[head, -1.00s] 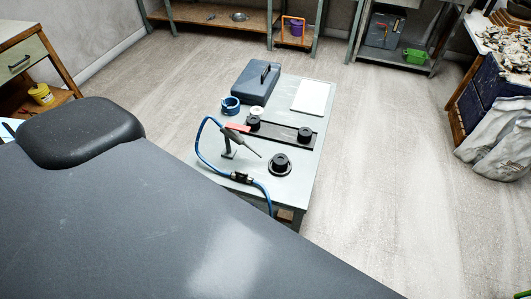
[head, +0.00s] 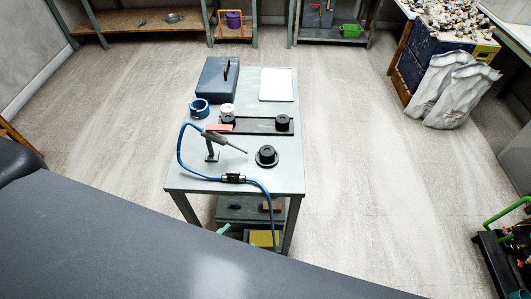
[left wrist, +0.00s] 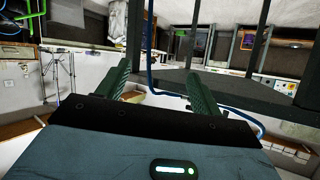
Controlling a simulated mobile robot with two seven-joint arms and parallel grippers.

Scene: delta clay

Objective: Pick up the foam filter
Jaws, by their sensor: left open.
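Several small dark items on the grey table could be the foam filter; I cannot tell which. A black ring-shaped piece on a round base (head: 266,155) stands at the table's right. Two more black round pieces, left (head: 227,121) and right (head: 282,122), sit on a black rail. My left gripper (left wrist: 158,88) shows in the left wrist view, its two green ribbed fingers wide apart with nothing between them. In the head view no gripper fingers show. My right gripper is in neither view.
The table (head: 285,187) also bears a blue-grey case (head: 214,78), a blue ring (head: 198,107), a white pad (head: 277,84) and a tool with a blue hose (head: 183,150). Below is a shelf with a yellow item (head: 262,238). Sacks (head: 450,90) stand at right. Floor right of the table is clear.

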